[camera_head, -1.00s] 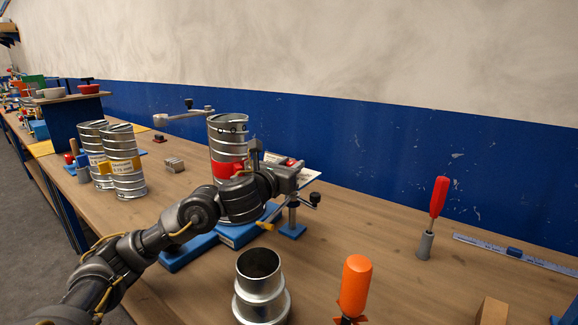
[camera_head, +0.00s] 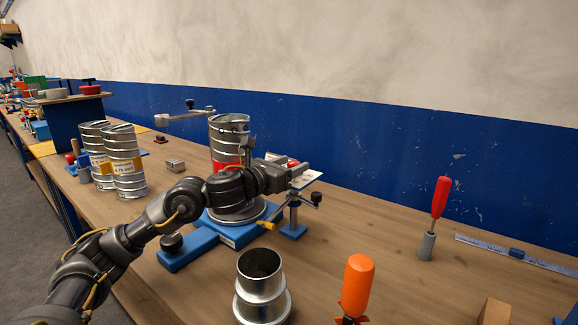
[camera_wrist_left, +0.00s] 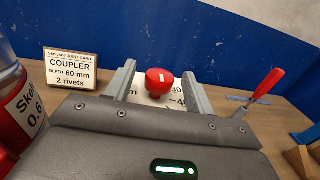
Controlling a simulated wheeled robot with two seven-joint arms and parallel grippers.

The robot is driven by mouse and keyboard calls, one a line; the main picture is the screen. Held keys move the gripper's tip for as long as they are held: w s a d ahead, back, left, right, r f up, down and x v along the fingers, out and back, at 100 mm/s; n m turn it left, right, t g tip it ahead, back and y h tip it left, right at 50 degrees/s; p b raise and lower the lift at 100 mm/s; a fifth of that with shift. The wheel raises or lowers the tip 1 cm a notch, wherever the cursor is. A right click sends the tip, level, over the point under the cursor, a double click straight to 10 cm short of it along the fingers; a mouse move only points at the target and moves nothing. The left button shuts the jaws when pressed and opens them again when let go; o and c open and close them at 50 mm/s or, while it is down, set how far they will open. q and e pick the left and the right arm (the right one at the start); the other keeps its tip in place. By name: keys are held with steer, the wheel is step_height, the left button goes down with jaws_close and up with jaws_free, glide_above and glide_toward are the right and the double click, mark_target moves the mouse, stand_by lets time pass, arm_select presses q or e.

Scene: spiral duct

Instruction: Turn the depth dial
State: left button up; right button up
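The depth dial is a red round knob with a white mark (camera_wrist_left: 159,82), in front of a white scale plate (camera_wrist_left: 178,98) with printed numbers, partly hidden. My left gripper (camera_wrist_left: 158,84) is open, with one finger on each side of the knob; gaps show between fingers and knob. My right gripper is not in view.
A joint card (camera_wrist_left: 71,68) reads coupler, depth 60 mm, 2 rivets. A blue base (camera_head: 187,250) carries the duct. A metal collar (camera_head: 262,295), an orange tool (camera_head: 356,285) and a red-handled tool (camera_head: 438,197) stand on the bench. The right bench has free room.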

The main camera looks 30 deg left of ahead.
arm_select(q)
steer(key=shift+s, duration=0.25)
steer(key=b+v, duration=0.1)
steer(key=v, duration=0.9)
steer(key=shift+s+b, duration=0.15)
steer(key=shift+b, duration=0.2)
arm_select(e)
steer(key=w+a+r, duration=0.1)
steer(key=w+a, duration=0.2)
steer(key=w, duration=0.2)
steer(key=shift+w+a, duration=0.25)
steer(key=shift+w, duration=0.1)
arm_select(q)
steer(key=shift+a, duration=0.15)
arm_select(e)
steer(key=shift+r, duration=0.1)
